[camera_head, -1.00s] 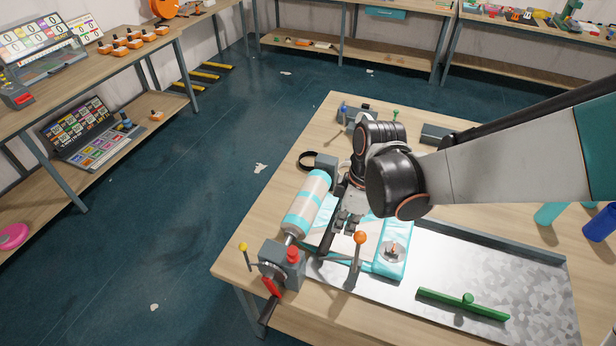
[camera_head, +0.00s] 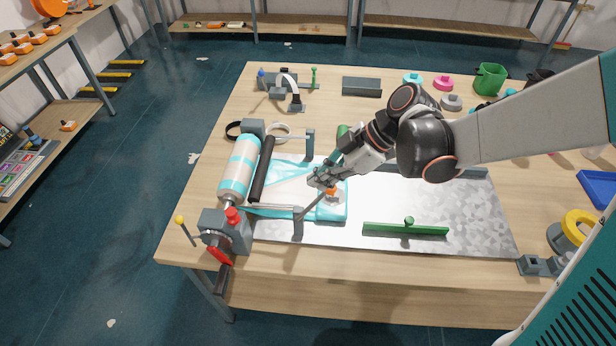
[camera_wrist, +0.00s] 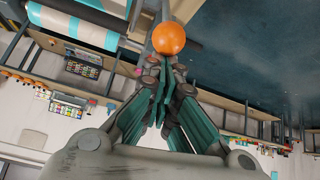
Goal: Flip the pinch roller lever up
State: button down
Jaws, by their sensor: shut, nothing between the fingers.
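The pinch roller lever (camera_head: 313,205) is a thin grey rod with an orange ball knob (camera_head: 330,190). It slants from a grey post (camera_head: 298,226) up and right in the head view. My gripper (camera_head: 318,181) is shut and empty, right by the knob and partly covering it. In the wrist view, the orange knob (camera_wrist: 168,38) is just beyond the shut fingertips (camera_wrist: 164,82); I cannot tell whether they touch. A black pinch roller (camera_head: 262,169) lies beside the large white and cyan roll (camera_head: 239,165).
A cyan-edged sheet (camera_head: 285,180) lies on the metal plate (camera_head: 420,205). A green bar with a knob (camera_head: 405,229) lies on the plate's near side. A grey crank block with a red handle (camera_head: 226,229) stands at the near left. Cups and rings stand at the far right.

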jog(key=shift+s+d+f+b, duration=0.1)
jog(key=shift+d+f+b, duration=0.25)
jog(key=shift+d, duration=0.4)
jog(key=shift+a+r, duration=0.25)
jog(key=shift+a, duration=0.1)
jog(key=d+r+p, duration=0.2)
jog(key=d+r, duration=0.1)
jog(key=r, duration=0.5)
jog(key=shift+s+d+r, duration=0.25)
jog(key=shift+d+r, duration=0.05)
jog(key=shift+r, duration=0.05)
